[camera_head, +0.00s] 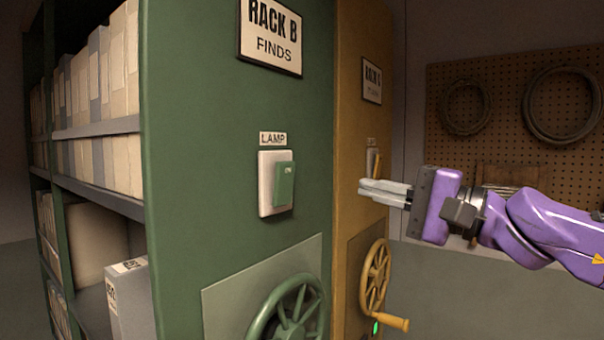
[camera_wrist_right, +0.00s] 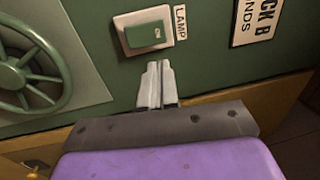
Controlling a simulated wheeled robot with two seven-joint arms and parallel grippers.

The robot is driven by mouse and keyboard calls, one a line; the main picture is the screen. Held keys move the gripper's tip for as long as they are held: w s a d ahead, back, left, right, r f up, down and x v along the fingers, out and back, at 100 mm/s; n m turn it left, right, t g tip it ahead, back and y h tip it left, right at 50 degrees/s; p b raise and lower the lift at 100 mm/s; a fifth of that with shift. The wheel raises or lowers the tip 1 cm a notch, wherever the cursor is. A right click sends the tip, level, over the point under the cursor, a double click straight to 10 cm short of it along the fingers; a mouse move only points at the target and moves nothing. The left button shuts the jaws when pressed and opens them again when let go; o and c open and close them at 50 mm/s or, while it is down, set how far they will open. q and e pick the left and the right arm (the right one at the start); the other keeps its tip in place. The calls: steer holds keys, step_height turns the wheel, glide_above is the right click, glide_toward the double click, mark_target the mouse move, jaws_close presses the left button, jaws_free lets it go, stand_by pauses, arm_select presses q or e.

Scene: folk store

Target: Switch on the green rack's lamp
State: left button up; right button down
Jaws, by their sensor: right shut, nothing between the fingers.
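The green rack (camera_head: 220,140) stands left of centre in the head view, with a "RACK B FINDS" sign (camera_head: 271,37). Its lamp switch is a green rocker (camera_head: 284,185) on a white plate (camera_head: 267,210) under a "LAMP" label (camera_head: 272,139). In the right wrist view the green rocker (camera_wrist_right: 146,34) is just ahead of the fingertips. My right gripper (camera_head: 362,188) is shut and empty, to the right of the switch and apart from it, in front of the yellow rack in the head view. My left gripper is not in view.
A yellow rack (camera_head: 350,130) adjoins on the right, with its own switch (camera_head: 372,160) partly hidden by my gripper. A green handwheel (camera_head: 283,310) and a yellow handwheel (camera_head: 374,277) stick out below. A pegboard (camera_head: 500,90) with hanging coils is behind.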

mark_target(288, 168)
steer(key=p+x, duration=0.3)
steer(key=x, duration=1)
steer(key=shift+r, duration=0.1)
steer(key=shift+w+a+p, duration=0.25)
steer(key=shift+a+p, duration=0.05)
steer(key=shift+a, duration=0.15)
